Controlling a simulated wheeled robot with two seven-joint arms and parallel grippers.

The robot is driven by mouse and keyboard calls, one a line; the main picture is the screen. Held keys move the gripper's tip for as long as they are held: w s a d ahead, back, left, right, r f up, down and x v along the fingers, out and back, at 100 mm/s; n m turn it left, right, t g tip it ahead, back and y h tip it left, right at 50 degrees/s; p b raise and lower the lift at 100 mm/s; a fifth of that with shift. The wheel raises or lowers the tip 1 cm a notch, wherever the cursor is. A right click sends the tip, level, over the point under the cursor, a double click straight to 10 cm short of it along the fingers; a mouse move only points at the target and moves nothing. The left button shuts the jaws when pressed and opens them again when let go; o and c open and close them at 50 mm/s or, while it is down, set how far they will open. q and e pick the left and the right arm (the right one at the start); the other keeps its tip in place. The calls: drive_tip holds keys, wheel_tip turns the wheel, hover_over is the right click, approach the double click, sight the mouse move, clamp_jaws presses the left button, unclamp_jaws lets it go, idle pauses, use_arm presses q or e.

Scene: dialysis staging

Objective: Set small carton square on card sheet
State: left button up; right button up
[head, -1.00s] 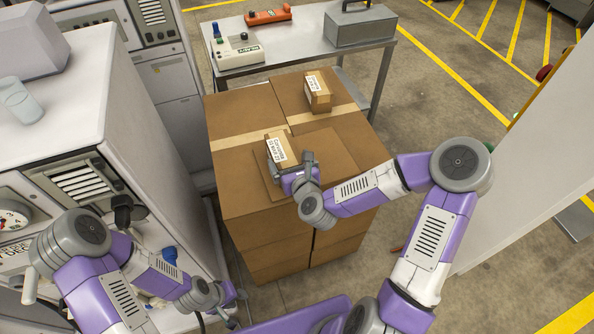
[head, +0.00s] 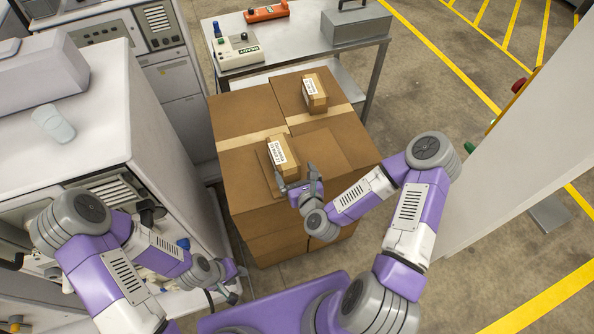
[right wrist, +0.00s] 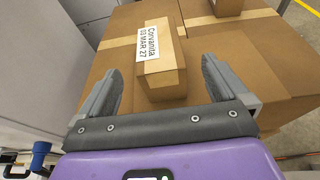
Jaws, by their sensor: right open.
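The small carton (head: 284,156), brown with tape and a white printed label, rests on the thin brown card sheet (head: 267,168) on top of large cardboard boxes. A strip of sheet shows left of the carton; the carton hides part of it. In the right wrist view the carton (right wrist: 161,75) stands ahead, between the lines of the two fingers. My right gripper (head: 295,178) is open and empty, just in front of the carton's near end, apart from it. My left gripper (head: 239,284) looks open and empty, low beside the boxes.
A second small carton (head: 314,94) stands further back on the large boxes (head: 245,108). Behind is a metal table (head: 283,62) with a white device, an orange item and a grey case. White machines (head: 120,110) stand at left; a pale panel (head: 525,150) at right.

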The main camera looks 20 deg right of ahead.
drive_tip(key=s+a+f+n+g+y+p, duration=0.35)
drive_tip(key=s+a+f+n+g, duration=0.45)
drive_tip(key=n, duration=1)
drive_tip(key=s+f+n+g, duration=0.2)
drive_tip(key=s+n+g, duration=0.1)
drive_tip(key=s+n, duration=0.2)
drive_tip(key=s+d+f+n+g, duration=0.1)
drive_tip(key=s+n+g, duration=0.2)
drive_tip(key=s+n, duration=0.3)
drive_tip(key=n, duration=0.4)
drive_tip(key=shift+d+f, duration=0.25)
drive_tip(key=shift+f, duration=0.15)
drive_tip(key=shift+y, duration=0.25)
